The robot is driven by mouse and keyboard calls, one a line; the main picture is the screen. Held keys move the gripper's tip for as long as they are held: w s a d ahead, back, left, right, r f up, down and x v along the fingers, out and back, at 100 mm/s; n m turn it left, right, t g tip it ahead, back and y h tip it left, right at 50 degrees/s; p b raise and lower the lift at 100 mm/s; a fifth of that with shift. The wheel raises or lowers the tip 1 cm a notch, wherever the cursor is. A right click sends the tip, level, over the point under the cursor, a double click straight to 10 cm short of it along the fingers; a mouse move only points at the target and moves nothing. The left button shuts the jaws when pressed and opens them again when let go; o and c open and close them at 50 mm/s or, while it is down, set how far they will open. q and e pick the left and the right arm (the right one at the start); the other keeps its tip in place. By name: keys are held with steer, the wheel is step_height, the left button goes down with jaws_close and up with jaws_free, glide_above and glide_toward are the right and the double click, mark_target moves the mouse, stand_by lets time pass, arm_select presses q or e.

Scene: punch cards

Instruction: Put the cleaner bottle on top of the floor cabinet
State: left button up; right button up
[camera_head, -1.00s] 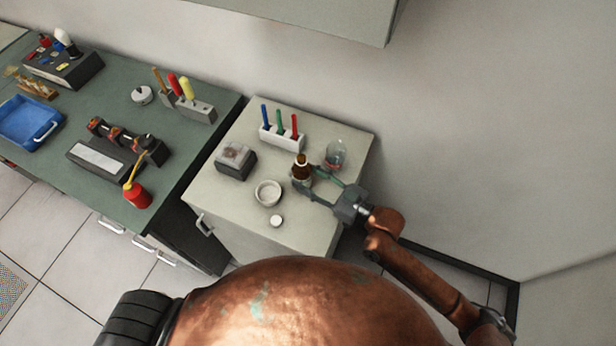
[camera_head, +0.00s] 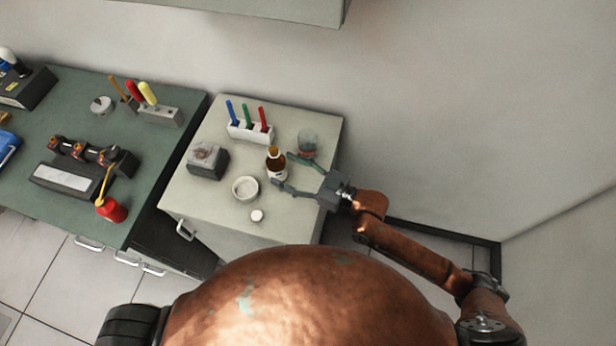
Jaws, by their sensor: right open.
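The brown bottle with a pale label, which I take as the cleaner bottle (camera_head: 275,164), stands upright on the pale top of the floor cabinet (camera_head: 215,215). My right gripper (camera_head: 284,170) is open, with its two fingers pointing left at the bottle. The fingertips are close to the bottle's right side; I cannot tell whether they touch it. My left gripper is not in view.
On the cabinet top are a pen holder (camera_head: 250,132), a glass jar (camera_head: 307,143), a grey box (camera_head: 207,160), a white bowl (camera_head: 245,189) and a small white lid (camera_head: 257,216). A green bench (camera_head: 150,150) with tools stands left. The wall is behind.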

steer(key=b+v, duration=0.1)
steer(key=v, duration=0.9)
steer(key=shift+s+d, duration=0.1)
steer(key=shift+d, duration=0.15)
